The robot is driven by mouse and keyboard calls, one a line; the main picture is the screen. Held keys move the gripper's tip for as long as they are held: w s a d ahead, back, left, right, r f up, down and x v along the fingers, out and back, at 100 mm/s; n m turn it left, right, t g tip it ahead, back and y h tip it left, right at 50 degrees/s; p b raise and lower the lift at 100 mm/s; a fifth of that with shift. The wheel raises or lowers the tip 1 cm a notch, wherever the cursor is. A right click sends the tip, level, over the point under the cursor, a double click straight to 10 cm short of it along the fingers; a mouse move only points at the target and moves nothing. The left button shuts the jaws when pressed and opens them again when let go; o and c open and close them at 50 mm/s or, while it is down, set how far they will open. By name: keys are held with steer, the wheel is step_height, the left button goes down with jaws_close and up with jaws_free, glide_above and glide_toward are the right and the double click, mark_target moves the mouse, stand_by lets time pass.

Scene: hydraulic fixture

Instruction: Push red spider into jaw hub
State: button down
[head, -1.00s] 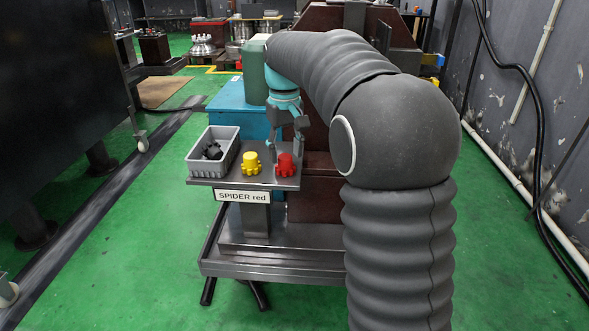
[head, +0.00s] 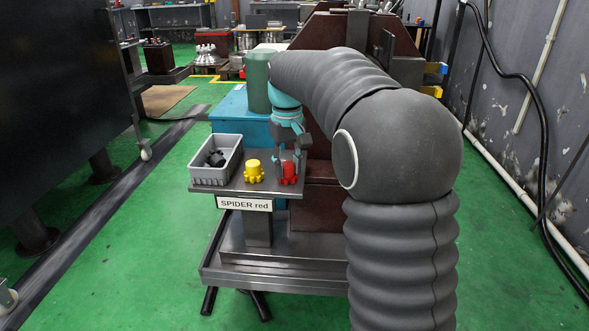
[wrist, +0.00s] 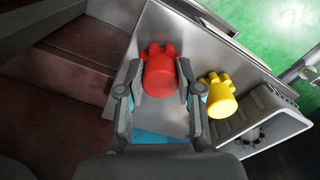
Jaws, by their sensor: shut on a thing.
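The red spider (head: 289,174) stands on the right part of a small grey stand top. It also shows in the wrist view (wrist: 158,78), between the two fingers. My gripper (head: 289,160) points down over it and is shut on the red spider, with one finger on each side (wrist: 160,72). The spider appears to be at the level of the stand top; I cannot tell whether it still touches it. I cannot make out the jaw hub in either view.
A yellow spider (head: 253,171) stands just left of the red one. A grey bin (head: 207,178) with black parts is at the stand's left end. A "SPIDER red" label (head: 244,203) hangs at the front. A dark red-brown structure (head: 325,150) rises close on the right.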

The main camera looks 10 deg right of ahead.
steer(key=shift+w+r+p, duration=0.15)
steer(key=shift+r+p, duration=2.2)
steer(key=shift+r, duration=0.15)
steer(key=c, duration=1.6)
jaws_free()
steer(key=shift+c, duration=1.4)
